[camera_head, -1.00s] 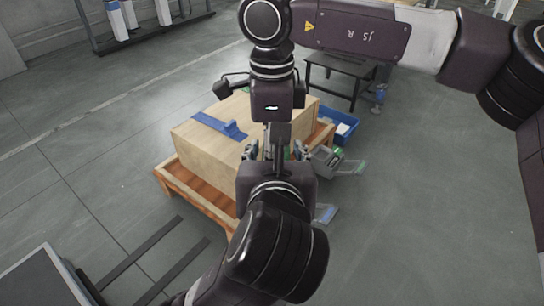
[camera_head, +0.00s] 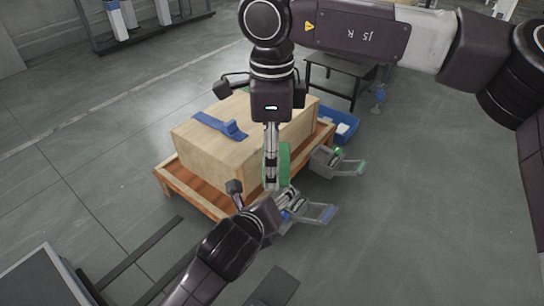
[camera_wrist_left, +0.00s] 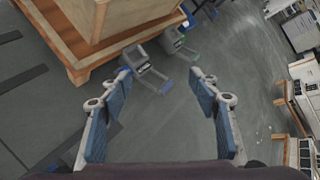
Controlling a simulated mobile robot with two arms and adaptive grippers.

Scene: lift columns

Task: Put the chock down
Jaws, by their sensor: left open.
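No thing is clearly a chock. A blue piece (camera_head: 221,125), a flat strip with a raised block, lies on top of the wooden crate (camera_head: 205,155). A green piece (camera_head: 284,163) shows at the crate's near right side, partly hidden by my right gripper (camera_head: 270,172). The right gripper points down in front of the crate; its jaw state is unclear. My left gripper (camera_head: 262,197) is low at the crate's near corner. In the left wrist view its blue-padded fingers (camera_wrist_left: 160,85) stand wide apart with nothing between them.
The crate stands on a wooden pallet (camera_head: 190,192). Grey units with a blue handle (camera_head: 318,213) and a green handle (camera_head: 340,163) sit on the floor beside it. A blue bin (camera_head: 338,127) and dark table (camera_head: 340,68) stand behind. Floor at right is clear.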

